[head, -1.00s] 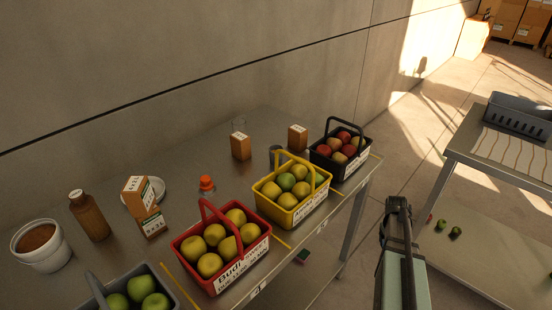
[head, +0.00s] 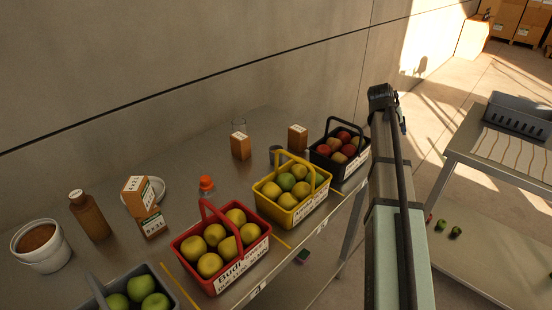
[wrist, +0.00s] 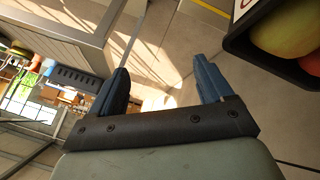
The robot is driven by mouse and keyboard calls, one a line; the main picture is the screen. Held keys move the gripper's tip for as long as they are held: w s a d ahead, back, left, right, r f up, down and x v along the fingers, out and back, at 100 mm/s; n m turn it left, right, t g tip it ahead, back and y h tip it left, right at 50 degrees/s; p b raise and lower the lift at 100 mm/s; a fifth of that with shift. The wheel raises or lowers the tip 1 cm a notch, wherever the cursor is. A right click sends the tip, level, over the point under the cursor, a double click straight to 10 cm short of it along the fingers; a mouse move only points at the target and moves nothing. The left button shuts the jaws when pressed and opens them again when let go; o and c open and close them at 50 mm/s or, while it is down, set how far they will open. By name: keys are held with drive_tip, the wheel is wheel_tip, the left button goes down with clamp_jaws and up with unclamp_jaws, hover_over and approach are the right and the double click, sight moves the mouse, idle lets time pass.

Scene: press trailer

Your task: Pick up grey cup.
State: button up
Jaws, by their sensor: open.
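The wrist view does not show the cup.
A black basket of red fruit (head: 318,164), a yellow basket (head: 265,203) and a red basket (head: 190,258) line the front edge. Orange cartons (head: 240,147) (head: 298,137) and a clear glass (head: 238,125) stand near the cup. A second table (head: 470,150) is at right.

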drive_tip(key=w+a+r+m+t, duration=0.2)
drive_tip(key=a+r+m, duration=0.1)
drive_tip(key=a+r, duration=1.2)
drive_tip(key=n+g+y, duration=0.2)
drive_tip(key=y, duration=0.2)
hover_over(272, 150)
drive_tip(key=s, duration=0.3)
wheel_tip(272, 150, down, 17)
drive_tip(key=shift+w+d+f, duration=0.25)
drive_tip(key=shift+d+f, duration=0.25)
drive_tip(key=shift+f, duration=0.3)
drive_tip(key=x, duration=0.4)
drive_tip(key=shift+s+a+f, duration=0.15)
drive_tip(key=shift+s, duration=0.15)
